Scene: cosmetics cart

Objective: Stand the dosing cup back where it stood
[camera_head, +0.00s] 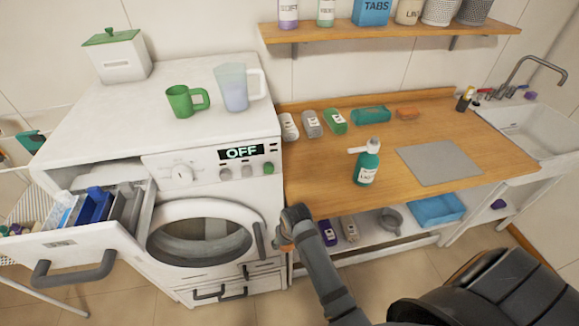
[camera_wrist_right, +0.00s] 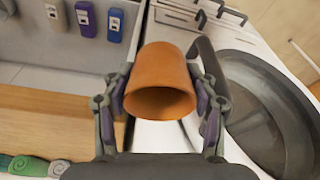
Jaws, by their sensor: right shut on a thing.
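The orange dosing cup (camera_wrist_right: 165,75) is between the two fingers of my right gripper (camera_wrist_right: 162,100) in the right wrist view, its open mouth facing the camera. My right gripper (camera_head: 288,232) is shut on it. In the head view, only a small orange part of the cup (camera_head: 285,247) shows; the gripper hides the rest. They are in front of the gap between the washing machine (camera_head: 205,195) and the wooden counter (camera_head: 300,180), below the counter top's level in the picture. My left gripper is not in view.
A green mug (camera_head: 184,101) and a clear jug (camera_head: 234,88) stand on the machine. Its detergent drawer (camera_head: 85,245) is pulled out. A teal pump bottle (camera_head: 368,165) and a grey mat (camera_head: 438,162) are on the counter. Bottles and a blue tray (camera_head: 437,210) occupy the lower shelf.

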